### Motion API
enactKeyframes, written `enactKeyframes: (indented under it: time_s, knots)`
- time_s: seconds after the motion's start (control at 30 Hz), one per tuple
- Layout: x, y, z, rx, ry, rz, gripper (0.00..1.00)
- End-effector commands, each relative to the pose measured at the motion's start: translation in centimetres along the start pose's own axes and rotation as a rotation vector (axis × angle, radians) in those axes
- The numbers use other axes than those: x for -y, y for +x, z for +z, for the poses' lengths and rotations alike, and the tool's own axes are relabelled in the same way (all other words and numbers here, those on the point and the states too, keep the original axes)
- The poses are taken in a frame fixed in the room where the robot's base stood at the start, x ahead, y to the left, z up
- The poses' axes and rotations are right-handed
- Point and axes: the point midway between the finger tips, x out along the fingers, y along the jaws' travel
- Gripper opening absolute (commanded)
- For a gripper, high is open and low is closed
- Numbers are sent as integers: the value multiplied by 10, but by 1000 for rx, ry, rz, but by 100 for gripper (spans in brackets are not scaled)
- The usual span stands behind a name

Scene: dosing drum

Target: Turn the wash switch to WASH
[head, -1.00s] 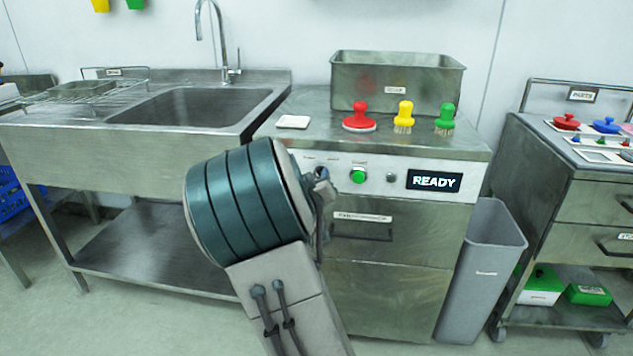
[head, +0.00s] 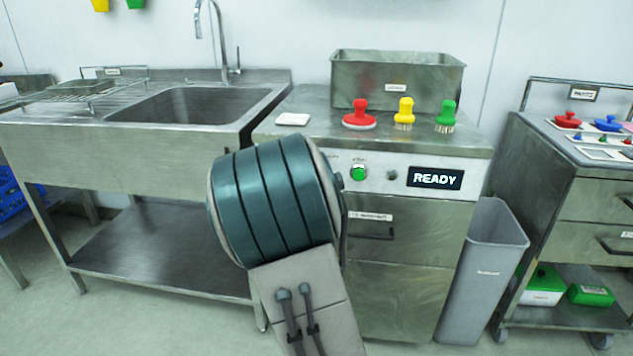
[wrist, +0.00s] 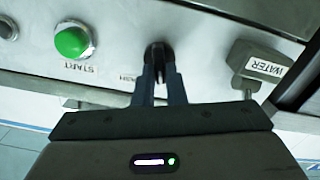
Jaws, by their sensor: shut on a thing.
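The wash switch (wrist: 157,50) is a small dark knob on the light control panel (wrist: 205,30) in the wrist view. My gripper (wrist: 160,70) is shut on it, with its two narrow dark fingers at its sides. A label beside it is partly hidden by the fingers; only its last letters show. Which way the switch points cannot be told. In the head view my arm's teal wrist hides the switch and the fingers. The display (head: 435,179) reads READY.
The green START button (wrist: 72,42) is left of my fingers, and a grey WATER handle (wrist: 258,68) is close on the right. On the machine top stand red (head: 361,115), yellow (head: 404,113) and green brushes (head: 446,117). A sink (head: 190,104) is at left, a grey bin (head: 482,270) at right.

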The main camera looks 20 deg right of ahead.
Motion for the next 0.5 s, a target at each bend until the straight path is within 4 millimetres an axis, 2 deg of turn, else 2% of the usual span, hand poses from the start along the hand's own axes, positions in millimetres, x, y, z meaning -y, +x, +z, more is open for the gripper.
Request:
enactKeyframes:
  time_s: [0.5]
  knots:
    - [-2,0,5,-3,484,0,0]
